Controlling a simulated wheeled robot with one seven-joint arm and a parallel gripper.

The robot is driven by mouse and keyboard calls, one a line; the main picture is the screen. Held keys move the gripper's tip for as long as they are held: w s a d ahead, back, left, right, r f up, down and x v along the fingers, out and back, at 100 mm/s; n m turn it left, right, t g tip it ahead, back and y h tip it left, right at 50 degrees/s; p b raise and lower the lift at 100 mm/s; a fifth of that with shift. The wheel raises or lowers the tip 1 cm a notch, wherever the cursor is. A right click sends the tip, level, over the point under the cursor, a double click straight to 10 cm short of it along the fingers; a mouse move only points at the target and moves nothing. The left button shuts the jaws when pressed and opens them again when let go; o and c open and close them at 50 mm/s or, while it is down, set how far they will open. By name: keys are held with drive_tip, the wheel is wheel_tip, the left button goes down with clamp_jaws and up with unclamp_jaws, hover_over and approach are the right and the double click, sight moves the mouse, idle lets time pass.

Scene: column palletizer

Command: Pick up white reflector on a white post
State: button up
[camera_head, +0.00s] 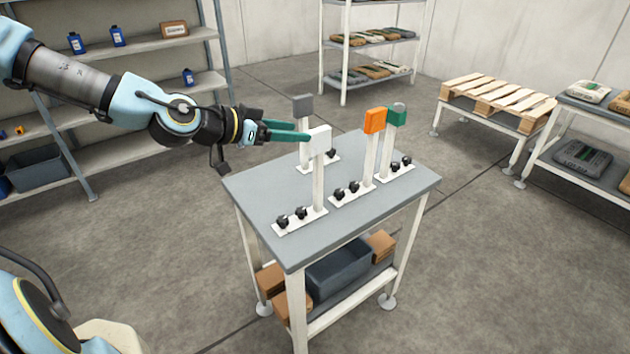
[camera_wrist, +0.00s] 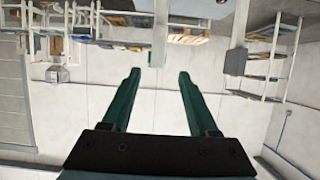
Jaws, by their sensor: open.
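The white reflector (camera_head: 320,140) is a pale block on top of a white post (camera_head: 318,188), upright on a white base plate near the front left of the grey table (camera_head: 260,200). My gripper (camera_head: 308,136) reaches in from the left with its green fingers level, their tips close to the reflector's left side. In the wrist view the fingers (camera_wrist: 158,75) stand apart with nothing held. That view looks upside down. A pale strip (camera_wrist: 160,35), apparently the white reflector and post, shows between the fingertip lines and just past them. I cannot tell whether anything touches.
A grey reflector (camera_head: 302,105) stands behind my fingers; it also shows in the wrist view (camera_wrist: 235,62). Orange (camera_head: 375,121) and green (camera_head: 396,114) reflectors stand to the right. Black knobs sit on the bases. Shelves (camera_head: 165,42) and a pallet (camera_head: 498,98) are farther off.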

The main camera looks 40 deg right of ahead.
sight(329, 138)
drive_tip(key=shift+s+p+x, duration=0.2)
drive_tip(key=shift+p+x, duration=0.65)
drive_tip(key=shift+x, duration=3.45)
drive_tip(key=shift+d+f, duration=0.4)
drive_tip(key=shift+f, duration=0.15)
clamp_jaws()
